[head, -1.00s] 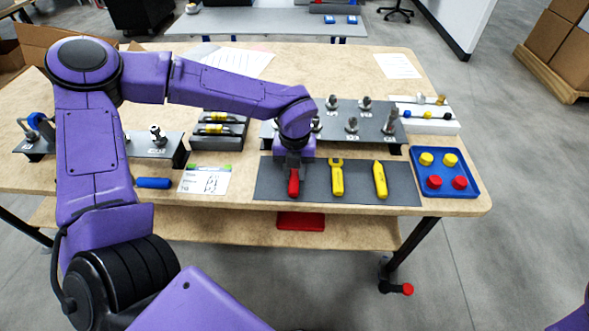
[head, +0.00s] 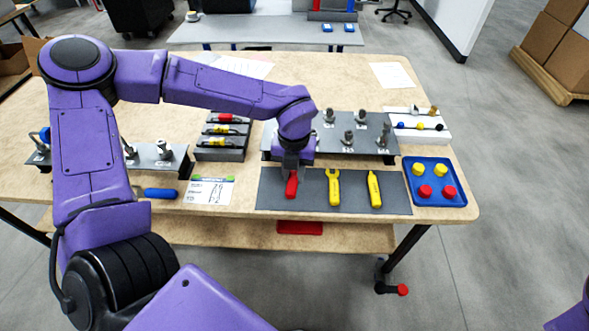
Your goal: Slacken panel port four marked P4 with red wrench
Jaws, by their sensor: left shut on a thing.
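The red wrench (head: 291,187) is on the grey mat at the front of the table, its upper part hidden by my gripper. My left gripper (head: 292,172) points down and is shut on the red wrench. I cannot tell whether the wrench is lifted off the mat. A dark raised panel (head: 318,147) with several metal fittings stands behind the mat, partly hidden by my left arm. Another dark panel (head: 172,165) with fittings stands at the left. Their labels are too small to read, so I cannot tell which port is P4. My right gripper is out of view.
On the grey mat (head: 390,201) lie a yellow wrench (head: 334,187) and another yellow tool (head: 374,189). A blue tray (head: 434,198) with yellow and red caps is at the right. A dark rack (head: 221,154), a card (head: 208,191) and a blue-handled tool (head: 160,193) are left.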

